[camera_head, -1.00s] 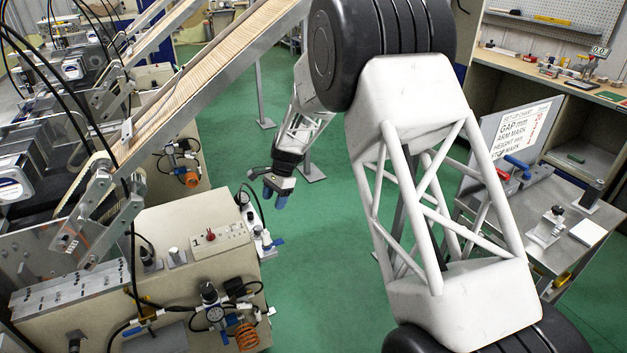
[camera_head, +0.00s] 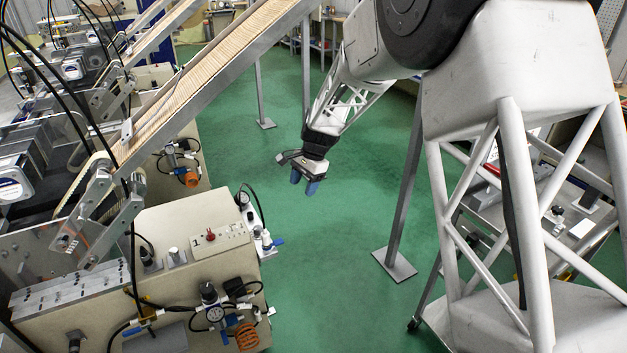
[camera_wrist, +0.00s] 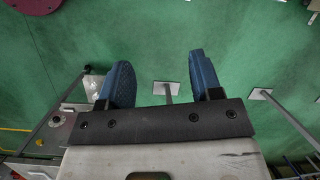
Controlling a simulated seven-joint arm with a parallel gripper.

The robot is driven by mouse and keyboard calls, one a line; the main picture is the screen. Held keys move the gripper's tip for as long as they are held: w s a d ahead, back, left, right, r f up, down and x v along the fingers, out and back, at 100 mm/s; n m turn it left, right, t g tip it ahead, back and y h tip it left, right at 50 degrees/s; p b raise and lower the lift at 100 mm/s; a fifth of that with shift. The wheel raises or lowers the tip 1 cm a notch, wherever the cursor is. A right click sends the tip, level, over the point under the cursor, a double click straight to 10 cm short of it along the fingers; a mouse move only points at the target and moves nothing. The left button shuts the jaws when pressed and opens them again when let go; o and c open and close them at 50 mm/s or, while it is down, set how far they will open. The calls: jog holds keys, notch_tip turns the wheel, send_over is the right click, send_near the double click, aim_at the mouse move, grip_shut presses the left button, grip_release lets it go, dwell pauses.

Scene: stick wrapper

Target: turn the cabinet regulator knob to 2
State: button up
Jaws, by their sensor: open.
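The cream cabinet (camera_head: 120,300) stands at the lower left of the head view. On its front are a regulator with a black knob (camera_head: 208,291) and a round gauge (camera_head: 215,314). On its top lies a pale plate (camera_head: 220,239) with a red knob (camera_head: 211,236) and a mark like a 1; its other marks are too small to read. I cannot tell where either knob points. My gripper (camera_head: 306,187) is open and empty, hanging over the green floor right of the cabinet, well apart from it. Its blue fingers also show in the wrist view (camera_wrist: 163,80).
A slanted conveyor (camera_head: 205,75) of sticks runs above the cabinet, its grey post (camera_head: 263,95) behind. Another grey post (camera_head: 400,200) stands right of my gripper. Small valves with blue handles (camera_head: 268,242) stick out at the cabinet's right edge. Green floor (camera_head: 320,270) between is clear.

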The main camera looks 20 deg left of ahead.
jog(key=shift+s+d+r, duration=0.25)
jog(key=shift+d+r, duration=0.4)
jog(key=shift+d, duration=0.2)
jog(key=shift+s+d+r, duration=0.2)
jog(key=shift+d+r, duration=0.4)
jog(key=shift+d, duration=0.25)
jog(key=g, duration=0.2)
send_near(257, 227)
jog(key=shift+s+a+f, duration=0.2)
jog(key=shift+s+f, duration=0.2)
jog(key=shift+f, duration=0.1)
jog(key=shift+f+t, duration=0.1)
jog(key=shift+t, duration=0.2)
jog(key=shift+x, duration=3.8)
jog(key=shift+s+d, duration=0.1)
